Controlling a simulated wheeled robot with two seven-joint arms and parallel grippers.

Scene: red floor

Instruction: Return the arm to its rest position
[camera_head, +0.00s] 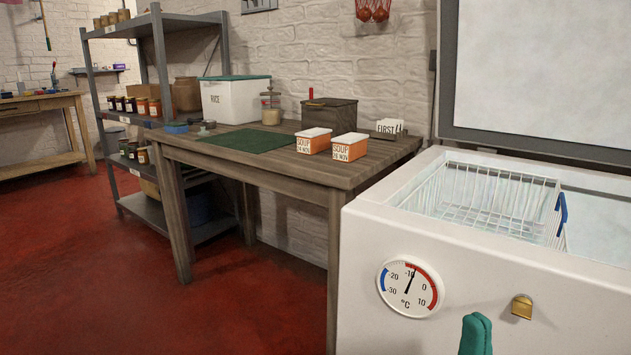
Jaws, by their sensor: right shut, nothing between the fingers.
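My right gripper (477,322) shows as a green tip at the bottom edge, in front of the white chest freezer (365,250). It is shut and empty. The rest of my right arm is out of the picture. My left gripper and left arm are not in view.
The freezer's lid (540,135) is raised, with a wire basket (490,200) inside. A dial thermometer (410,287) and brass padlock (521,306) are on its front. A wooden table (290,170) bears two soup tubs (313,142) (349,148). Red floor (90,290) is open at left.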

